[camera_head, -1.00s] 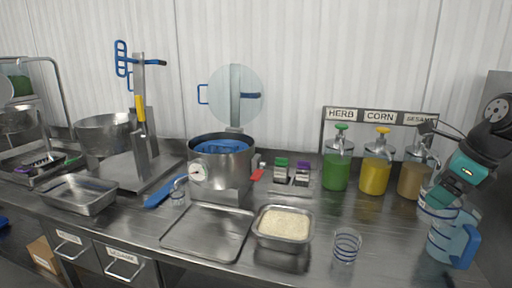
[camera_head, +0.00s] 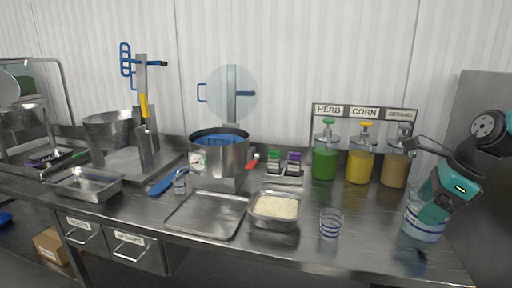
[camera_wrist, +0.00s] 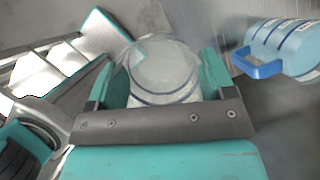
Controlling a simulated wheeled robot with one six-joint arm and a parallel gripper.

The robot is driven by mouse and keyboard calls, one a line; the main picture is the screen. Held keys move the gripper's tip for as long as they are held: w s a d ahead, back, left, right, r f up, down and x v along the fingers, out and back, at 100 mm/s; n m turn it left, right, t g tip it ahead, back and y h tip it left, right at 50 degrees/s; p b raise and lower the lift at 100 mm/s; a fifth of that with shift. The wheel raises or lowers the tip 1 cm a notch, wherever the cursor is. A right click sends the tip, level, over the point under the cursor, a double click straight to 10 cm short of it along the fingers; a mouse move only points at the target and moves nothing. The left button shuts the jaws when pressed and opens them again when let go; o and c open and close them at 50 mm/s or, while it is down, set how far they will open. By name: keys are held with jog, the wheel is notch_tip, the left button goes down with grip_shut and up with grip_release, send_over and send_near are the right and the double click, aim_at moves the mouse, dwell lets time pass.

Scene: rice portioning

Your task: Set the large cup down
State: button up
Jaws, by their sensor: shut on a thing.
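My gripper (camera_head: 428,208) is at the right end of the steel counter and is shut on the large cup. In the wrist view the large cup (camera_wrist: 165,72) is clear with blue bands and sits between the teal fingers; its inside looks empty. A bluish measuring jug (camera_wrist: 290,48) with a blue handle (camera_wrist: 257,66) is to the right of it there. In the head view a banded, bluish vessel (camera_head: 423,231) shows under the gripper; I cannot tell how much of it is cup or jug. Whether the cup's base touches the counter is hidden.
A small banded cup (camera_head: 331,226) stands left of the gripper. Further left are a pan of rice (camera_head: 275,221), a flat tray (camera_head: 207,230) and a pot (camera_head: 220,168). The herb (camera_head: 325,165), corn (camera_head: 360,167) and sesame (camera_head: 394,171) dispensers stand behind. Counter between small cup and gripper is bare.

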jog(key=s+a+f+n+g+h, duration=0.1)
jog(key=s+a+f+n+g, duration=0.1)
jog(key=f+n, duration=1)
jog(key=s+a+f+n+g+h, duration=0.1)
jog(key=a+f+n+g, duration=0.4)
jog(key=f+n, duration=0.7)
jog(key=shift+s+f+n+h, duration=0.3)
jog(key=shift+s+f+h, duration=0.15)
jog(key=shift+f, duration=1.3)
